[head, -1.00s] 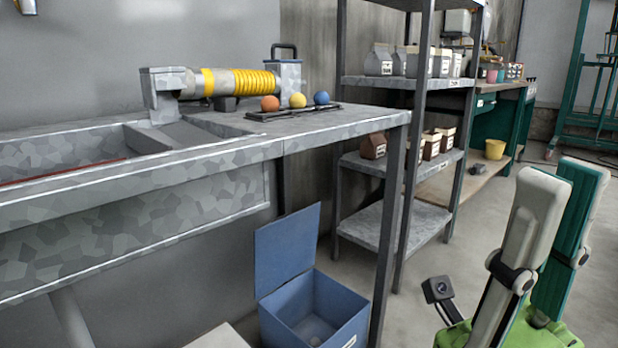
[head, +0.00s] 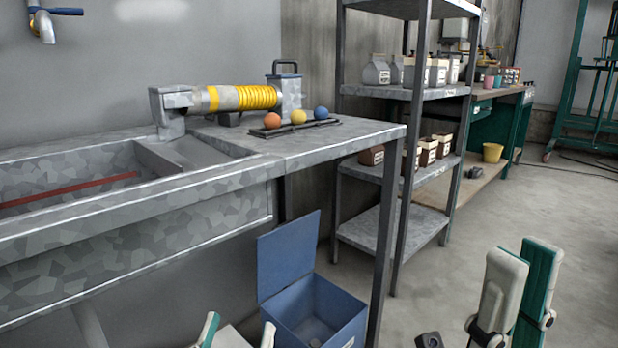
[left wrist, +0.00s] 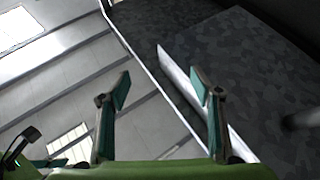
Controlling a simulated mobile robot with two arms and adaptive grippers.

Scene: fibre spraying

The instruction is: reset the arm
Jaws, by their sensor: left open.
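My right gripper (head: 524,256) is at the lower right of the head view, over the floor. Its white and teal fingers point up and overlap from this angle, so its opening is unclear. No object shows in it.
A grey workbench (head: 340,137) with a trough carries a yellow-ringed cylinder (head: 240,97) and orange, yellow and blue balls on a rack. The blue box (head: 345,312) stands by its leg. A metal shelf (head: 395,230) holds cartons.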

